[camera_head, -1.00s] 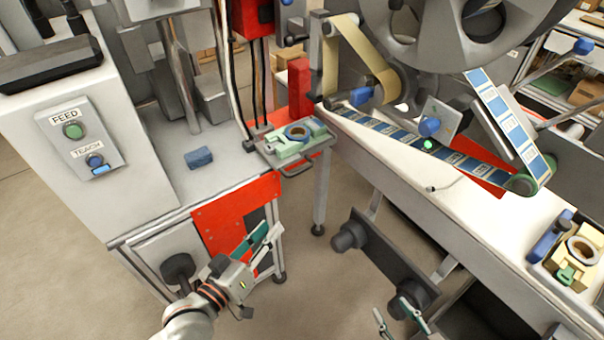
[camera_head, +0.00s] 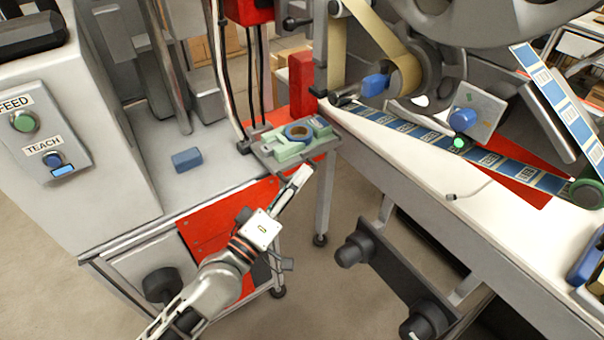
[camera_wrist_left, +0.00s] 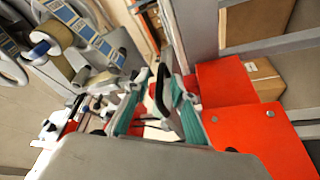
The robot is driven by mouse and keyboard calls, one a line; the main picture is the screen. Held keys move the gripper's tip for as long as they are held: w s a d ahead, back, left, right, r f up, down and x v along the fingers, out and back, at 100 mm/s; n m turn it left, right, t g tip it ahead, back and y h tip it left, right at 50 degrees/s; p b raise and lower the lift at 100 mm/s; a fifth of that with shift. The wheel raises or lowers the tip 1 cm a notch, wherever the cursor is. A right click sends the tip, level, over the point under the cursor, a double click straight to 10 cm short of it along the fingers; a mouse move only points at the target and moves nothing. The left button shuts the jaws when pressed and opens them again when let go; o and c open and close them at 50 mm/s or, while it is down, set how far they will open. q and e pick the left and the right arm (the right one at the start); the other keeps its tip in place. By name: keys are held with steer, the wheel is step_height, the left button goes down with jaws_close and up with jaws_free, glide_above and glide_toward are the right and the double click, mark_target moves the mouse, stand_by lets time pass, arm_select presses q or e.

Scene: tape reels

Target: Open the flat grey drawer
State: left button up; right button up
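The flat grey drawer (camera_head: 322,147) sits at the table's front right corner, beside the conveyor end, in the head view. Green blocks and a dark-rimmed ring (camera_head: 297,132) lie on it. Its handle on the front side is largely hidden by my left gripper (camera_head: 300,177), which is at the drawer's front edge. In the left wrist view my left gripper (camera_wrist_left: 159,90) has its two teal-padded fingers apart. A dark curved bar, apparently the handle (camera_wrist_left: 161,88), shows between them; I cannot tell whether they touch it. My right gripper is out of view.
A blue block (camera_head: 187,160) lies on the grey table left of the drawer. A red panel (camera_head: 215,222) covers the table's front below it. The white conveyor (camera_head: 430,180) runs off to the right. A dark bar with round knobs (camera_head: 395,285) stands low in front of it.

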arm_select(q)
steer(key=shift+w+d+r, duration=0.1)
steer(key=shift+w+d, duration=0.3)
steer(key=shift+w, duration=0.3)
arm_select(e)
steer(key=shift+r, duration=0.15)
arm_select(q)
jaws_close()
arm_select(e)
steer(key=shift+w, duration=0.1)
